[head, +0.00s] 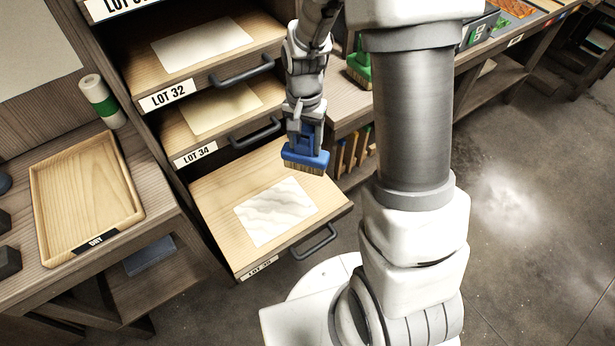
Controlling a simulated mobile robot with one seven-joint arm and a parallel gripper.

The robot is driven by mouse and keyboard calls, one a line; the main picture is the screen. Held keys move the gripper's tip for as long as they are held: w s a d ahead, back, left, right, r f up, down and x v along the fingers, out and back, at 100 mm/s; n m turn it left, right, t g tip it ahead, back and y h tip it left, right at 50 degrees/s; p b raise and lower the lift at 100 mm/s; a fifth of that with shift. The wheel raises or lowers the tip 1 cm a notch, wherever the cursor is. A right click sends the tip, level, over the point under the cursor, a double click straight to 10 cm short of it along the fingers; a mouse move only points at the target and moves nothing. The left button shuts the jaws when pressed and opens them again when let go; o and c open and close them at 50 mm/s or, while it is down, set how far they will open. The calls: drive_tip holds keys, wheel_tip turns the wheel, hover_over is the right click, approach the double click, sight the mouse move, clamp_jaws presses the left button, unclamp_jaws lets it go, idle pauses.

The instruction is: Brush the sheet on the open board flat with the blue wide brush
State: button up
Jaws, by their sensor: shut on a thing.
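The blue wide brush (305,158) has a pale tan bristle edge. My gripper (303,128) is shut on its upper part and holds it upright, bristles down, over the right back part of the open board. I cannot tell whether the bristles touch the board. The open board (222,250) is the lowest one, pulled out furthest from the rack. A white sheet (276,211) lies on it, with wrinkles and ripples across its surface. The brush is behind and to the right of the sheet, apart from it in the picture.
Boards labelled LOT 32 (167,95) and LOT 34 (195,155) sit above, each bearing a sheet, with grey handles jutting out. An empty wooden tray marked DRY (88,190) lies on the left bench. A green object (360,65) stands on the right bench.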

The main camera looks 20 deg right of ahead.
sight(308, 159)
drive_tip(key=f+m+b, duration=0.1)
drive_tip(key=s+f+m+b, duration=0.1)
drive_tip(key=f+m+b, duration=0.1)
drive_tip(key=s+f+m+b, duration=0.1)
drive_tip(key=f+m, duration=0.1)
drive_tip(key=shift+s+f+m+b, duration=0.3)
drive_tip(key=shift+f+m+b, duration=0.3)
drive_tip(key=shift+m+b, duration=0.45)
wheel_tip(308, 159, down, 4)
drive_tip(key=b, duration=0.3)
drive_tip(key=shift+a+r, duration=0.1)
